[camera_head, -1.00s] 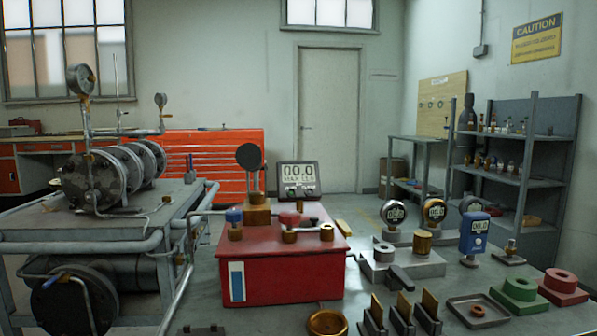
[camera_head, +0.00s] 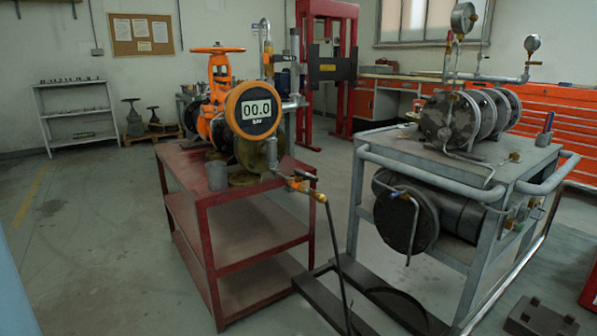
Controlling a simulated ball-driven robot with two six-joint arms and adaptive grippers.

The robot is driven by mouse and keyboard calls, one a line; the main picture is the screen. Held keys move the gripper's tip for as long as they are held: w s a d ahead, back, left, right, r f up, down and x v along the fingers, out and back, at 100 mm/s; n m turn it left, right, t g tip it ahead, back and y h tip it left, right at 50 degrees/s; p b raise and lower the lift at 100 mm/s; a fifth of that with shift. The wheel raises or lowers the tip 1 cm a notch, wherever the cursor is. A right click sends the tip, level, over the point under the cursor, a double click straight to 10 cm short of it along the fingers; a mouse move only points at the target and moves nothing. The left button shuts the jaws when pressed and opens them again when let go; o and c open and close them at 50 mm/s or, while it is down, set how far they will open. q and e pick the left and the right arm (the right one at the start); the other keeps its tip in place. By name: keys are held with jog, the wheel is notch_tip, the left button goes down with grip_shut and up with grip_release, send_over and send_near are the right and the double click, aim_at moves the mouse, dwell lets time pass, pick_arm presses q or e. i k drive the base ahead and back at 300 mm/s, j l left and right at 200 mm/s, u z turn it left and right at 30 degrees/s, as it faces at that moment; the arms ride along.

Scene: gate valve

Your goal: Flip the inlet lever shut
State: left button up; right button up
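An orange gate valve (camera_head: 217,90) with a handwheel on top stands on a red two-shelf cart (camera_head: 240,240) left of centre. A round orange digital gauge (camera_head: 257,110) in front of it reads 00.0. A small brass inlet valve (camera_head: 299,186) sits on the pipe at the cart's right side. A thin dark hose (camera_head: 335,250) drops from this fitting towards the floor. Neither of my grippers is in view.
A grey pump bench (camera_head: 490,180) with tanks and gauges stands at the right. A dark metal frame (camera_head: 370,295) lies low between cart and bench. A red press frame (camera_head: 330,60) stands behind. Floor (camera_head: 90,230) at the left is clear.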

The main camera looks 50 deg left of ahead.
aim_at(297, 172)
jog(key=u, duration=1.6)
